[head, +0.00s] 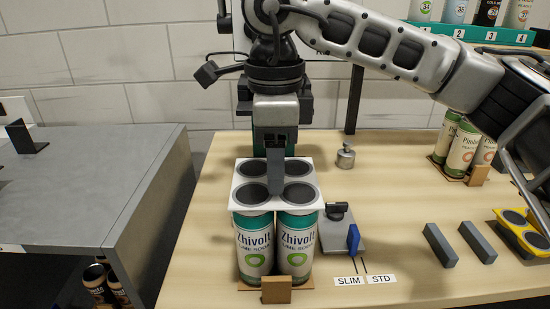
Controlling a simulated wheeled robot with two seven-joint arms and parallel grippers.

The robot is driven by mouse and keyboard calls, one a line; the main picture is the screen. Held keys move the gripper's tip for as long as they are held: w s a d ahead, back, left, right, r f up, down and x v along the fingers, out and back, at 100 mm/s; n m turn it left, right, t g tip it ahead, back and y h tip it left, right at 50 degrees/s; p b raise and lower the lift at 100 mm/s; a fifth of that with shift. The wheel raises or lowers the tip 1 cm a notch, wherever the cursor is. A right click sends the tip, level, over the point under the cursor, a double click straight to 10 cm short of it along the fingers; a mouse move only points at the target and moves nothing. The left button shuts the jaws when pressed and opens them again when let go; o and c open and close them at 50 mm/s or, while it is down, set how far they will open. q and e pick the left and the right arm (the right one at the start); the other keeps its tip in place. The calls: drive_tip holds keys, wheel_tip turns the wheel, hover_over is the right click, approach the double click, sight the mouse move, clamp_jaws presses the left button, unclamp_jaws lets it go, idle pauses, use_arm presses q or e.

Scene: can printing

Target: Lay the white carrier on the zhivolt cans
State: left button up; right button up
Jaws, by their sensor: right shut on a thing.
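The white carrier (240,207) is a flat square plate with several round dark openings. It lies level at the tops of the zhivolt cans (297,246). The cans are white and teal and stand upright, close together, on a cardboard base. I cannot tell whether the carrier rests fully on the can tops or sits slightly above. My right gripper (275,185) points down over the carrier's middle, shut on it between the round openings. My left gripper does not show.
A yellow carrier (516,228) and grey bars (440,245) lie at the right. A metal weight (345,156) stands behind, and a gauge with a blue handle (353,240) is beside the cans. Other cans (463,150) stand at the right rear. A grey table (85,180) is at left.

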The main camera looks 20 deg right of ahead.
drive_tip(key=o, duration=1)
use_arm(q)
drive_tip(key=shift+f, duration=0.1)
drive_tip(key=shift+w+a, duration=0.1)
drive_tip(key=p, duration=0.1)
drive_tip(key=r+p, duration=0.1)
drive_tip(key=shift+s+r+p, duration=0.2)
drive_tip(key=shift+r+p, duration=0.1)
drive_tip(key=shift+p, duration=0.05)
use_arm(e)
wheel_tip(320, 180, up, 16)
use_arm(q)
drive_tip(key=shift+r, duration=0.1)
